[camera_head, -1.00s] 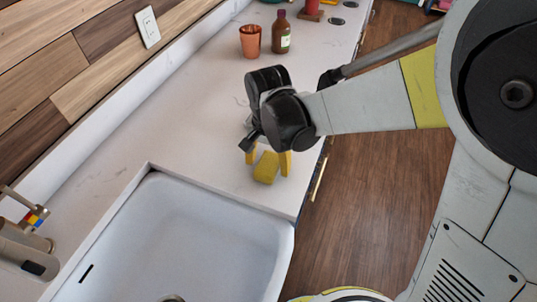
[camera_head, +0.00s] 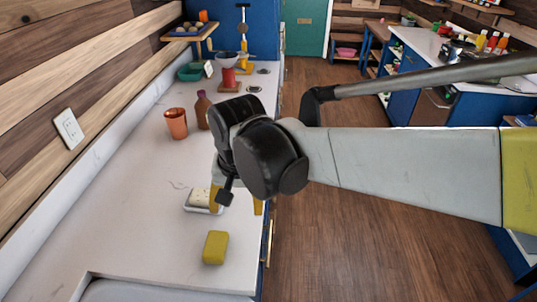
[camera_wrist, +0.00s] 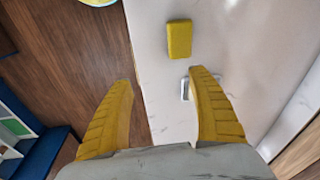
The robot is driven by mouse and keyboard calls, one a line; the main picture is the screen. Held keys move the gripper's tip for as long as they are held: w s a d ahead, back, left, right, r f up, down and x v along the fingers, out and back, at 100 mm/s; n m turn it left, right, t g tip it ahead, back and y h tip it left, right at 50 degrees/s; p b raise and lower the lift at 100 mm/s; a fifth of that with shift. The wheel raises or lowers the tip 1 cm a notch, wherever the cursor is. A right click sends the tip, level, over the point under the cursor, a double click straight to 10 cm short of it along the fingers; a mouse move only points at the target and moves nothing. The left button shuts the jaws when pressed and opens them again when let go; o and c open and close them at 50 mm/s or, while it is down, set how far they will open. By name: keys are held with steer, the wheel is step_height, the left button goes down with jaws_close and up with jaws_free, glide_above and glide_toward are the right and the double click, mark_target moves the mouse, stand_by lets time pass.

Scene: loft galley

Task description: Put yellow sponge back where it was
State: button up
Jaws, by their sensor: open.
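The yellow sponge (camera_head: 215,247) lies on the white counter near the sink's edge. It also shows in the wrist view (camera_wrist: 179,39), past my fingertips. My gripper (camera_head: 237,204) is open and empty, farther along the counter than the sponge and near its front edge. In the wrist view its two yellow fingers (camera_wrist: 161,75) are wide apart, and the sponge is not between them. A small white dish (camera_head: 203,209) with a pale block on it sits beside my left finger, partly hidden by the gripper.
A copper cup (camera_head: 176,123) and a brown bottle (camera_head: 202,110) stand farther along the counter. A red item (camera_head: 229,79) and a green bowl (camera_head: 190,72) are at the far end. The wall outlet (camera_head: 68,129) is at left. Bare counter surrounds the sponge.

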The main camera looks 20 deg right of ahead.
steer(key=s+d+r+n+t, duration=0.1)
steer(key=s+d+t, duration=0.1)
steer(key=d, duration=0.5)
steer(key=s+d+r+n+t, duration=0.1)
steer(key=s+d+t, duration=0.2)
steer(key=s+d, duration=0.2)
steer(key=d, duration=0.2)
steer(key=shift+d+r+n+h, duration=0.3)
steer(key=shift+r+n, duration=0.1)
steer(key=shift+a, duration=0.15)
